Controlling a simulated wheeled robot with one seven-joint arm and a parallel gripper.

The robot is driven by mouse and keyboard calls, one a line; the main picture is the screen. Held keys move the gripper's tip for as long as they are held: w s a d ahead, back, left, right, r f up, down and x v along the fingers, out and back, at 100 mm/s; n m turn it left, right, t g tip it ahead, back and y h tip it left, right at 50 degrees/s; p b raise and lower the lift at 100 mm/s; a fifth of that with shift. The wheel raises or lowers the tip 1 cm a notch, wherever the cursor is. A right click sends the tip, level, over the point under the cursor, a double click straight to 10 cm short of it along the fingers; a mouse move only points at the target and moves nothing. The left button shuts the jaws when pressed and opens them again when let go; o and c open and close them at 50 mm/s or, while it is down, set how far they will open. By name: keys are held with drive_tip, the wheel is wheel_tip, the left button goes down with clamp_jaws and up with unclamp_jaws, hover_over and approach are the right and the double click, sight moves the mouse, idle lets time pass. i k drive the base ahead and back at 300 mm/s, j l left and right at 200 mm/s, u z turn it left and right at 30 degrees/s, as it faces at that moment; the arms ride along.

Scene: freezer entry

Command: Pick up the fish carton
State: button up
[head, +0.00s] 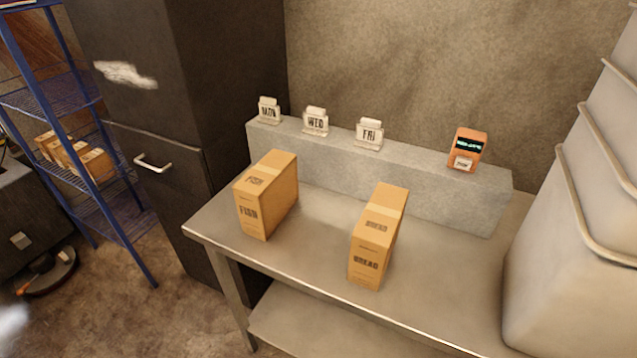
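The fish carton (266,195) is a brown cardboard box with "FISH" printed on its front. It stands upright on the left part of the metal table (318,262). A similar carton marked "BREAD" (377,236) stands to its right, with a gap of bare table between them. My gripper is not in view, so its place and state do not show.
A grey ledge (430,190) at the table's back holds day cards (316,122) and an orange device (467,150). A dark freezer (235,70) stands behind left, a blue wire rack (110,215) far left. Large pale bins (570,270) crowd the right. The table's front strip is clear.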

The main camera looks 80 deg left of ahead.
sight(264, 196)
drive_tip(key=u, duration=2.7)
drive_tip(key=i+j+z, duration=0.2)
drive_tip(key=j+z, duration=0.25)
drive_tip(key=j, duration=0.5)
drive_tip(key=j+z, duration=0.45)
drive_tip(key=j, duration=0.45)
